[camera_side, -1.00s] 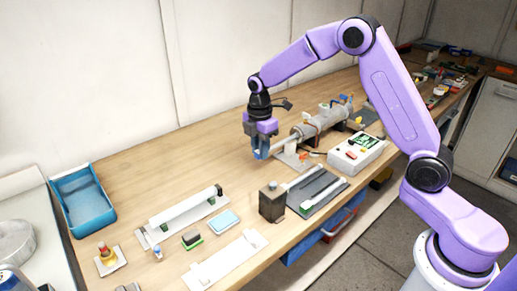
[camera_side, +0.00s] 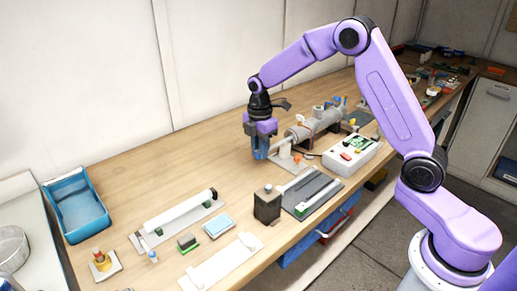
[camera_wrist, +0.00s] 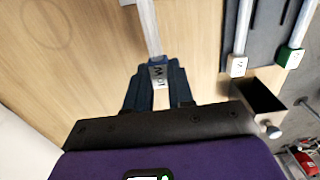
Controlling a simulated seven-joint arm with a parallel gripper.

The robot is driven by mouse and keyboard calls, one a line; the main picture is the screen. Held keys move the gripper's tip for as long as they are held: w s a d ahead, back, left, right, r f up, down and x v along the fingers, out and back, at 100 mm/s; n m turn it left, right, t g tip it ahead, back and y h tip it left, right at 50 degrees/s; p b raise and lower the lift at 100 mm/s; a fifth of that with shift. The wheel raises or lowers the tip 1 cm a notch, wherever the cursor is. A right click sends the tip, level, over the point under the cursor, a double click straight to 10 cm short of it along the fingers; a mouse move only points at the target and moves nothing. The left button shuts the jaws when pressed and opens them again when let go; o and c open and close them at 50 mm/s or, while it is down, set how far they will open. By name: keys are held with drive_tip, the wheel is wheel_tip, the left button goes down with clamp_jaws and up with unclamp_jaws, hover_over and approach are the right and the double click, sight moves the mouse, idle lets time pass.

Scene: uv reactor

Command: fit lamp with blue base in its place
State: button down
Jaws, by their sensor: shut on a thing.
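My gripper (camera_side: 260,152) is shut on the base of a lamp at the near end of the reactor. In the wrist view the lamp's pale base (camera_wrist: 160,74), with dark markings on it, sits between my dark blue fingertips (camera_wrist: 157,82). The base's blue colour is hard to tell apart from the fingers. Its clear tube (camera_wrist: 148,28) runs away from the fingers, out of the frame top. The reactor is a grey cylinder (camera_side: 322,121) on a stand, just right of my gripper. The tube points toward it. How far the tube is inside the reactor cannot be told.
A dark rack (camera_side: 318,194) holds other lamps, one white-based (camera_wrist: 237,65) and one green-based (camera_wrist: 291,57). A dark metal box (camera_side: 267,206) stands beside it. A white control unit (camera_side: 352,153) is right of the gripper. A blue tray (camera_side: 80,207) is far left.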

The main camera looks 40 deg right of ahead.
sight(286, 138)
drive_tip(key=shift+d, duration=5.45)
drive_tip(key=c, duration=0.9)
unclamp_jaws()
wheel_tip(286, 138, up, 18)
drive_tip(key=shift+a+f, duration=0.15)
drive_tip(key=shift+f, duration=0.1)
